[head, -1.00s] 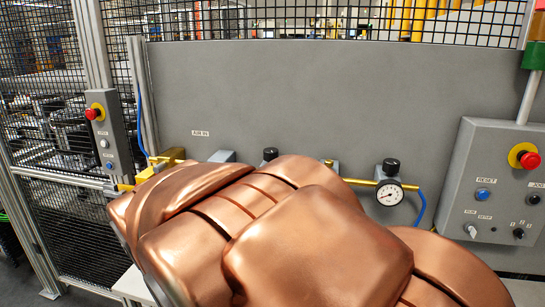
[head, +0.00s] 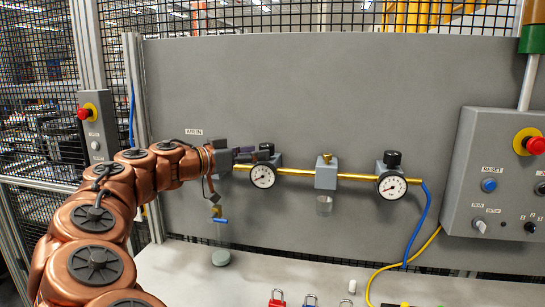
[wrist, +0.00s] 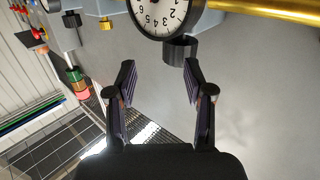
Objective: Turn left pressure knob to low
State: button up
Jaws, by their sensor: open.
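The left pressure knob (head: 266,148) is a dark round cap on top of the left regulator, above a white dial gauge (head: 262,175). My gripper (head: 252,153) reaches in from the left at knob height, with its fingers close to the knob and partly overlapping it. In the wrist view, which is roughly upside down, the gauge (wrist: 160,15) is at the top with the dark knob (wrist: 180,50) under it. My gripper's fingers (wrist: 159,75) are spread apart and empty. The knob lies just beyond the fingertips, nearer the right finger. Contact is not clear.
A brass pipe (head: 345,176) links the regulators along the grey panel (head: 320,100). A middle unit (head: 326,172) and a right regulator knob (head: 392,158) with its gauge (head: 392,186) stand to the right. A control box (head: 490,210) is at far right. Padlocks (head: 278,299) lie on the table below.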

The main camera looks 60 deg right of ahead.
aim_at(274, 157)
jog(key=shift+w+d+f+h, duration=0.2)
jog(key=shift+w+d+h, duration=0.1)
jog(key=shift+w, duration=0.2)
jog(key=shift+w+d+f+h, duration=0.15)
jog(key=shift+w+d+h, duration=0.1)
jog(key=shift+w, duration=0.2)
jog(key=shift+d, duration=0.2)
jog(key=p+x, duration=0.2)
jog(key=x, duration=0.4)
jog(key=shift+d+r, duration=0.1)
jog(key=shift+d, duration=0.05)
jog(key=shift+s+d, duration=0.2)
jog(key=shift+d, duration=0.35)
jog(key=shift+c, duration=0.3)
jog(key=shift+d, duration=0.1)
jog(key=c, duration=0.9)
